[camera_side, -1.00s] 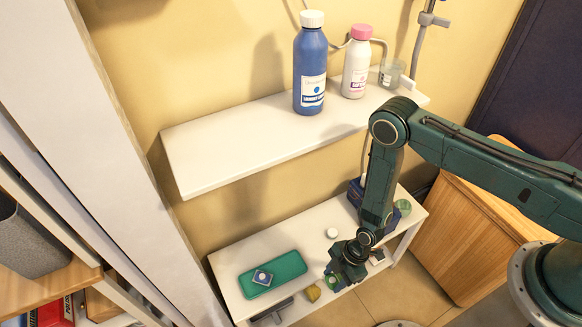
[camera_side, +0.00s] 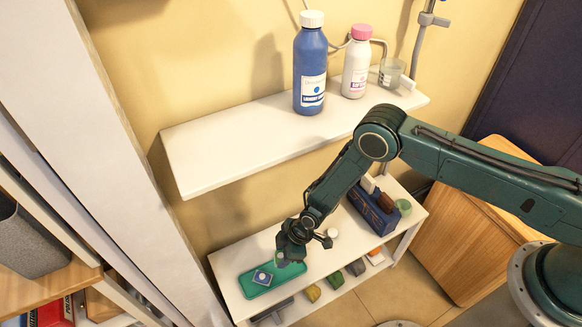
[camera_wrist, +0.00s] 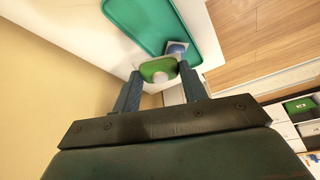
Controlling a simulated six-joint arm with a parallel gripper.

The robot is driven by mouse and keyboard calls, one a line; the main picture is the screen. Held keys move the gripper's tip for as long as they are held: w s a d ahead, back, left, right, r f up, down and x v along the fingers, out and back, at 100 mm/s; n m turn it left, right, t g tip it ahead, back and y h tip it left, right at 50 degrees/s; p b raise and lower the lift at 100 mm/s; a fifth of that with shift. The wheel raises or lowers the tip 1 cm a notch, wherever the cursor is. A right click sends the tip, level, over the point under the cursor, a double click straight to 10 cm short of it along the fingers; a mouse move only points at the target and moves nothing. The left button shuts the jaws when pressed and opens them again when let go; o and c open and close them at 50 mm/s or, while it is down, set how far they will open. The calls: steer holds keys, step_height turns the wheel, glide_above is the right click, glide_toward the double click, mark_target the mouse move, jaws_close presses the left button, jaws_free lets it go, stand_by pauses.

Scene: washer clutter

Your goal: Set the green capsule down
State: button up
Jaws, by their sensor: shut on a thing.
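My gripper (camera_side: 290,250) is shut on the green capsule (camera_side: 281,260), over the right end of the green tray (camera_side: 293,268). In the wrist view the green capsule (camera_wrist: 150,67) sits between the two fingers of my gripper (camera_wrist: 160,80), its pale round middle facing the camera. The green tray (camera_wrist: 133,24) lies beyond it. A blue-and-white capsule (camera_side: 262,278) lies on the tray; it also shows in the wrist view (camera_wrist: 176,48), just past the green one. How far the green capsule is above the tray is hard to tell.
The tray lies on a low white bench (camera_side: 233,296). A white shelf (camera_side: 230,147) with bottles is above.

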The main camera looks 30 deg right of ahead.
glide_above(284, 270)
steer(key=shift+f, duration=2.05)
steer(key=shift+f, duration=1.8)
steer(key=shift+f, duration=0.1)
steer(key=o, duration=0.7)
steer(key=shift+r, duration=0.2)
steer(key=shift+v, duration=5.95)
steer(key=shift+s, duration=0.1)
